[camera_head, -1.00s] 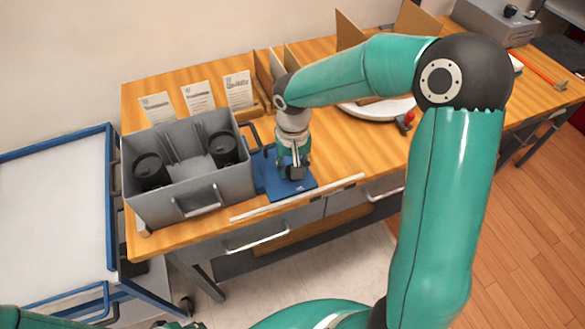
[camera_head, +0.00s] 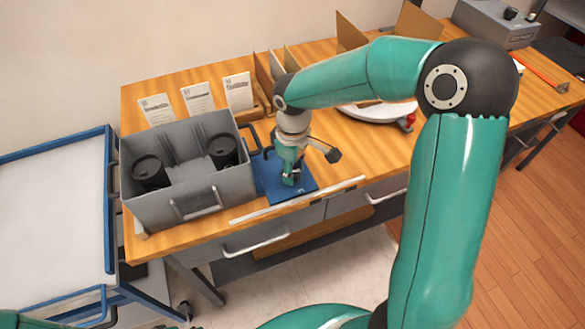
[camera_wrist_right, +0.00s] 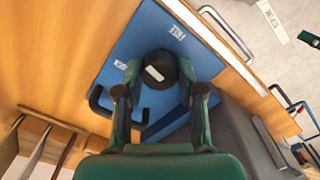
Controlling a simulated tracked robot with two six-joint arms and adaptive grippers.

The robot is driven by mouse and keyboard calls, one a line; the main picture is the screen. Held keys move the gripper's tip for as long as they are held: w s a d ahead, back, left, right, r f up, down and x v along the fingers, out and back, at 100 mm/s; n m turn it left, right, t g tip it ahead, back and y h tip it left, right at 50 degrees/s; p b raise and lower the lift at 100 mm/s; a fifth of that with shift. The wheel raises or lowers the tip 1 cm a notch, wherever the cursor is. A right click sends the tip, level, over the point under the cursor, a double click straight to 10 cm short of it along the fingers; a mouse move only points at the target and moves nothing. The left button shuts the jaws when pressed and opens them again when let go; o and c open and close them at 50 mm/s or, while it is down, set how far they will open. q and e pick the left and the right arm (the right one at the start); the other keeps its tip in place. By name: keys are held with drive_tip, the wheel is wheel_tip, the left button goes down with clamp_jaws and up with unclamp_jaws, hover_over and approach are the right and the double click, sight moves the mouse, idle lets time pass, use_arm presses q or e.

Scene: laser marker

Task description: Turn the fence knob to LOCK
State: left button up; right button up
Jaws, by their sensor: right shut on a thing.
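The fence knob (camera_wrist_right: 161,66) is a round black knob with a white mark on top, on a blue plate (camera_head: 304,187) at the table's front edge. My right gripper (camera_head: 290,178) points down over the plate. In the right wrist view its two fingers stand on either side of the knob, shut on it. In the head view the gripper mostly hides the knob. My left gripper is out of view.
A grey bin (camera_head: 162,207) with two black cups stands just left of the plate. A black bar handle (camera_wrist_right: 97,101) rises beside the knob. A white strip (camera_head: 300,199) runs along the table's front edge. Several white cards and a white turntable (camera_head: 376,117) stand farther back.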

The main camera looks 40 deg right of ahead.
drive_tip(key=n, duration=0.4)
drive_tip(key=shift+w+r+n, duration=0.1)
drive_tip(key=shift+n, duration=0.2)
drive_tip(key=shift+n+p, duration=0.5)
drive_tip(key=shift+n, duration=1.2)
drive_tip(key=o, duration=1.1)
drive_tip(key=shift+o, duration=0.2)
wheel_tip(320, 180, up, 12)
